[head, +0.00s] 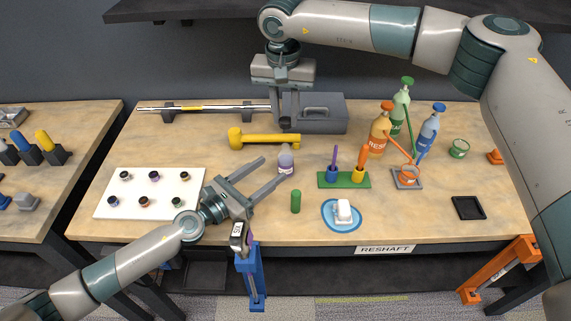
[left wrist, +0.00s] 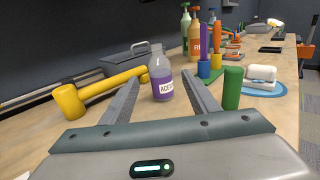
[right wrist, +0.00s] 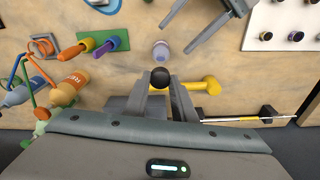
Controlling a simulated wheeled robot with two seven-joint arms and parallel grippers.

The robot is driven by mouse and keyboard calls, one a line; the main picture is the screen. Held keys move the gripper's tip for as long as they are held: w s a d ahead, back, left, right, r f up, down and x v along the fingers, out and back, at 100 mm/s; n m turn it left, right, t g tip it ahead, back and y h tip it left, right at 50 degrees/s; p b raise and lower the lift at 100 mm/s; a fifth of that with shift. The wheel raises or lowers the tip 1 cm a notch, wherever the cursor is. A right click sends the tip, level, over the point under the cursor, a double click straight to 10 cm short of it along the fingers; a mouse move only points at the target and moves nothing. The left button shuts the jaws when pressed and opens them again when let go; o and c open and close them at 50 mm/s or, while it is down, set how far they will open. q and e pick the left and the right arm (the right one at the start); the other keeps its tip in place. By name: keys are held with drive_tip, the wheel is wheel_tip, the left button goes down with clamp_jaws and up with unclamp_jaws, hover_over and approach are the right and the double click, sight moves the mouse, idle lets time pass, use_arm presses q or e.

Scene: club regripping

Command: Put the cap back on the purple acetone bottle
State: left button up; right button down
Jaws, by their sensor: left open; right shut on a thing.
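The purple acetone bottle (head: 286,161) stands upright on the workbench, its pale neck uncovered. My left gripper (head: 276,169) is open, low over the bench, with its fingers reaching toward the bottle. In the left wrist view the bottle (left wrist: 162,82) shows between the two fingers, with no clear contact. My right gripper (head: 286,124) points down above the bench, behind the bottle. In the right wrist view it is shut on a round black cap (right wrist: 160,77), apart from the bottle (right wrist: 161,50). The cap is hard to make out in the head view.
A yellow mallet (head: 262,139) lies behind the bottle. A green cylinder (head: 296,201) stands in front of it. To the right are a green brush holder (head: 343,180) and an orange bottle (head: 379,132). A white tray (head: 148,205) with small rings is left. A grey toolbox (head: 325,112) sits behind.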

sight(280, 163)
use_arm(q)
drive_tip(key=x, duration=0.7)
drive_tip(key=shift+w+d, duration=0.15)
drive_tip(key=shift+w, duration=0.05)
clamp_jaws()
use_arm(e)
drive_tip(key=shift+f, duration=2.5)
